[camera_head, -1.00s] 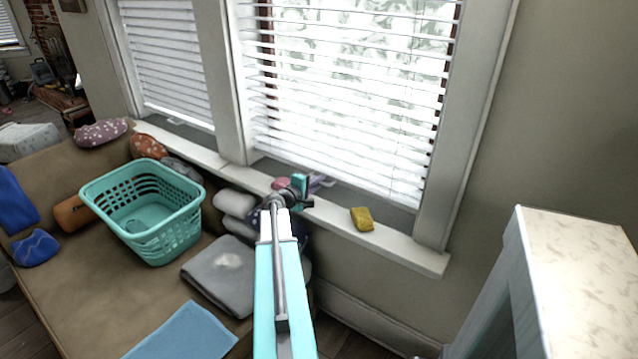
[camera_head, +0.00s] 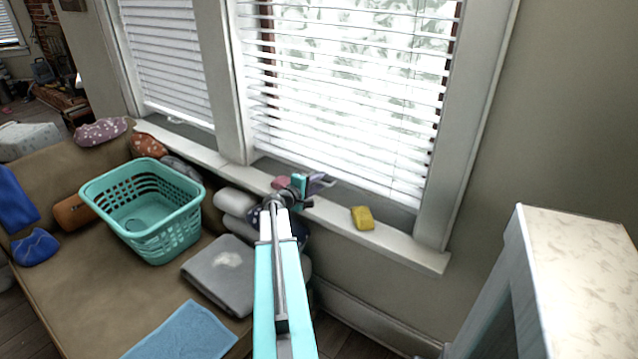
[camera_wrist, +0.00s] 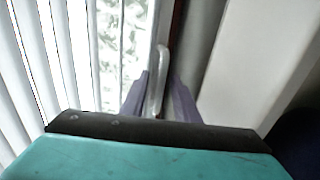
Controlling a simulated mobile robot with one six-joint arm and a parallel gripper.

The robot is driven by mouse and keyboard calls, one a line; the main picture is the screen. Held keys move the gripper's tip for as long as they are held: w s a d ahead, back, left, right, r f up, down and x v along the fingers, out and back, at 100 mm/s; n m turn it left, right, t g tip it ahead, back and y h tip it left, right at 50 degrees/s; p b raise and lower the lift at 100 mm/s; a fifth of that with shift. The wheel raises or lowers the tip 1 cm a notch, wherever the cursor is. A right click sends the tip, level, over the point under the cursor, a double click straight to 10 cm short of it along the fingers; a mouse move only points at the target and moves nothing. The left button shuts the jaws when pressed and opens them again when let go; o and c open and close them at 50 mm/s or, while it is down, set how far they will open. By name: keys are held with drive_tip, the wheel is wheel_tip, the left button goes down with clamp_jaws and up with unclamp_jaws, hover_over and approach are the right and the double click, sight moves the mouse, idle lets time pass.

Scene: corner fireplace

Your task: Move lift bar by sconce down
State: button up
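A thin white bar (camera_wrist: 158,84), which looks like the lift bar, shows in the wrist view at the lower edge of the window. My gripper (camera_wrist: 160,85) is open, with one grey-purple finger on each side of the bar. A gap shows between the bar and at least the right finger; I cannot tell how deep the bar sits between them. In the head view my gripper (camera_head: 322,183) is just above the sill at the foot of the large window's blinds (camera_head: 345,95). The bar cannot be made out there. No sconce is in view.
The window sill (camera_head: 395,242) holds a yellow sponge-like block (camera_head: 362,218) right of my gripper and a pink item (camera_head: 281,183) left of it. A teal basket (camera_head: 150,205) stands on the brown couch (camera_head: 70,290). A pale-topped mantel (camera_head: 585,250) stands at right.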

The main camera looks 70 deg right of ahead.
drive_tip(key=b+v, duration=0.1)
drive_tip(key=v, duration=1.2)
drive_tip(key=shift+a+b, duration=0.25)
drive_tip(key=shift+b, duration=0.1)
